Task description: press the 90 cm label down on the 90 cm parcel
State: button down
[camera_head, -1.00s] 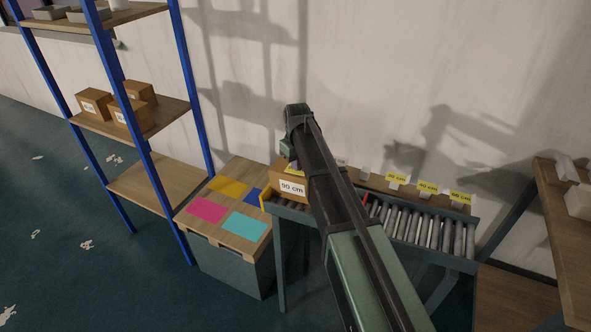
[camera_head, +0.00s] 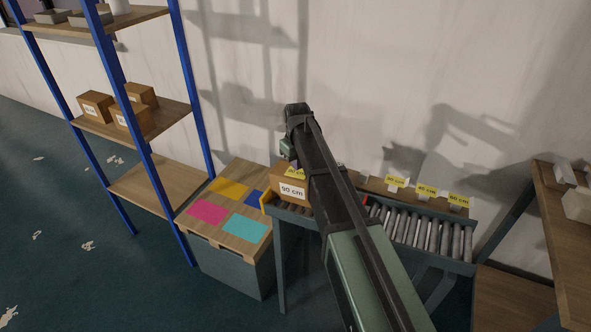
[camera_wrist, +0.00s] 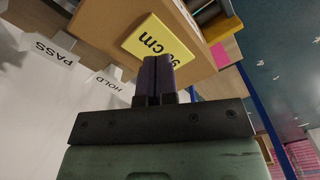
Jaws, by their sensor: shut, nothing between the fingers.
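The 90 cm parcel (camera_head: 292,191) is a brown box with a white "90 cm" print, standing on the left end of the roller conveyor. In the wrist view, the parcel (camera_wrist: 100,25) fills the top. A yellow label (camera_wrist: 146,35) lies on its top face, its text partly covered by my fingers; "cm" is readable. The label also shows in the head view (camera_head: 293,171), partly behind my arm. My gripper (camera_wrist: 157,62) is shut and empty, its fingertips over the label's edge. I cannot tell whether they touch it. In the head view my arm hides the fingers.
The rollers (camera_head: 430,231) to the right are clear. A crate (camera_head: 232,262) with coloured squares on top stands left. A blue-framed shelf (camera_head: 145,125) holds boxes. PASS and HOLD signs (camera_wrist: 52,52) show in the wrist view.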

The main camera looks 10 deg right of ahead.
jog(key=shift+r+p, duration=2.45)
jog(key=shift+r, duration=0.3)
jog(key=shift+f, duration=0.1)
jog(key=s+m, duration=0.4)
jog(key=s, duration=2.2)
jog(key=shift+s, duration=0.4)
